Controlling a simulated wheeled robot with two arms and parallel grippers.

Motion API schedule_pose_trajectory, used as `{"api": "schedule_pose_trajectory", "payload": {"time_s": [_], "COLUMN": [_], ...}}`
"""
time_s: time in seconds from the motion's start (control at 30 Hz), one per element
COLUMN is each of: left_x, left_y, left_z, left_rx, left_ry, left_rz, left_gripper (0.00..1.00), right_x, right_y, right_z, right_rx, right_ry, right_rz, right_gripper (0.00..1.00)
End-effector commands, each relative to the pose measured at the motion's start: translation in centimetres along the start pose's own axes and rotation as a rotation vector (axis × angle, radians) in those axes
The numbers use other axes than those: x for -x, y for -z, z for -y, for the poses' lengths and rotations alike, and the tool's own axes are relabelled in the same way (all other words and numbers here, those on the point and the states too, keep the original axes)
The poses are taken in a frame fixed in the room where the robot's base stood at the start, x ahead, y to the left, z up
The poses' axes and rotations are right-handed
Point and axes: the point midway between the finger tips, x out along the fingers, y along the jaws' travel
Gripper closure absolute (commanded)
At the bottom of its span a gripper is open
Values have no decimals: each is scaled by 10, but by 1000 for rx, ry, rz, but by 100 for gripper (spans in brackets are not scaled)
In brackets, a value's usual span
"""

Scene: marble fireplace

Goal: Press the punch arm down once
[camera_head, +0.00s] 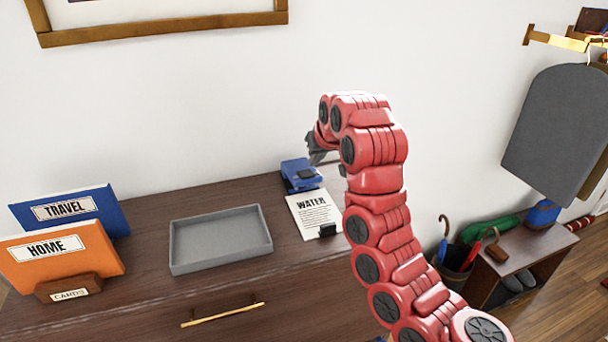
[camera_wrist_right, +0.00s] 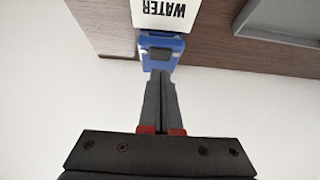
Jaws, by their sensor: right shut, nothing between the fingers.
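A blue hole punch (camera_head: 299,177) stands on the dark wooden cabinet top (camera_head: 150,215) near the wall. It also shows in the right wrist view (camera_wrist_right: 160,47), with a dark patch on its top. A white sheet headed WATER (camera_head: 318,216) lies in front of the punch. My right gripper (camera_head: 312,153) is at the punch's upper right in the head view. In the right wrist view its fingers (camera_wrist_right: 161,82) are together and empty, with their tips close to the punch's wall-side edge. I cannot tell whether they touch it. My left gripper is not in view.
A grey tray (camera_head: 220,238) lies left of the sheet. Blue TRAVEL (camera_head: 72,212) and orange HOME (camera_head: 65,250) folders stand at the left. A shelf unit (camera_head: 520,262) is at the right.

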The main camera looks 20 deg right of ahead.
Motion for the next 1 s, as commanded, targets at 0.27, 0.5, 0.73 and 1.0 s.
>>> {"api": "schedule_pose_trajectory", "payload": {"time_s": [0.27, 0.5, 0.73, 1.0], "left_x": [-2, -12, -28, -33], "left_y": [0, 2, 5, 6], "left_z": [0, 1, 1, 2], "left_rx": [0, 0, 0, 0], "left_ry": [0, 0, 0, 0], "left_rz": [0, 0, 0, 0], "left_gripper": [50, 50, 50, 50], "right_x": [-4, -28, -55, -69], "right_y": [1, 2, 1, 1], "right_z": [0, 0, 0, 0], "right_rx": [0, 0, 0, -1], "right_ry": [1, 0, 0, 0], "right_rz": [-1, 3, 6, 0], "right_gripper": [100, 100, 100, 100]}}
